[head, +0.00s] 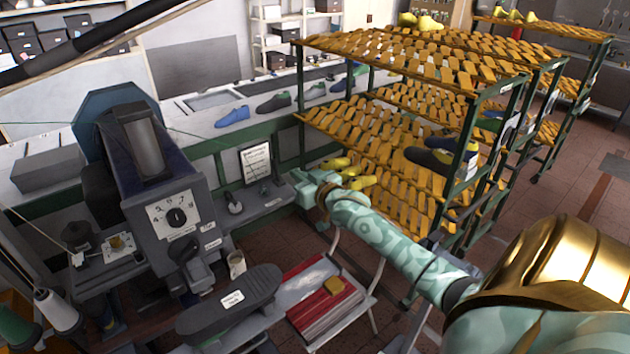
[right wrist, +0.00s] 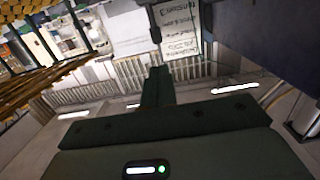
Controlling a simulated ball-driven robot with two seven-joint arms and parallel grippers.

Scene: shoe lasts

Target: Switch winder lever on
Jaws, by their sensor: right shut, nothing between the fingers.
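A dark machine with a white dial plate (head: 177,215) stands at the left in the head view. On the grey bench beside it is a small round knob-like part (head: 234,204); I cannot tell whether this is the winder lever. My right gripper (head: 298,186) is left of its pale green arm, near the right end of that bench. In the right wrist view the right gripper (right wrist: 157,75) is shut and empty. A thin dark rod with a rounded tip (right wrist: 155,34) shows just beyond the fingertips, apart from them in the picture; it may be the lever. My left gripper is not in view.
A rack (head: 480,95) of orange shelves with shoe lasts stands right of the gripper. A framed sheet (head: 255,162) stands behind the bench. Tiled floor shows between bench and rack.

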